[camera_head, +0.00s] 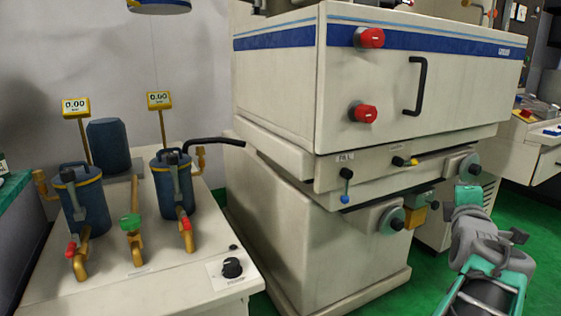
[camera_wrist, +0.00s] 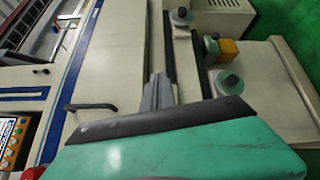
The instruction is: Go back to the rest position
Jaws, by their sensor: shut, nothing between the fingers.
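My gripper (camera_wrist: 157,95) shows in the wrist view as grey fingers closed together, with nothing between them. A dark bar and my green wrist casing fill the lower part of that view. In the head view my arm (camera_head: 485,255) rises from the lower right corner, in front of the machine's right side. The gripper's fingers cannot be made out clearly there. The large cream machine (camera_head: 285,110) with a blue stripe stands beyond the arm. It also fills much of the wrist view (camera_wrist: 120,55), turned sideways. I see no contact between gripper and machine.
The machine's front has red knobs (camera_head: 366,112), a black handle (camera_head: 417,87) and handwheels (camera_head: 392,220) sticking out. A bench (camera_head: 190,265) with blue canisters (camera_head: 82,200) and valves stands at left. Green floor (camera_head: 425,285) shows around my arm. A desk (camera_head: 535,160) is at far right.

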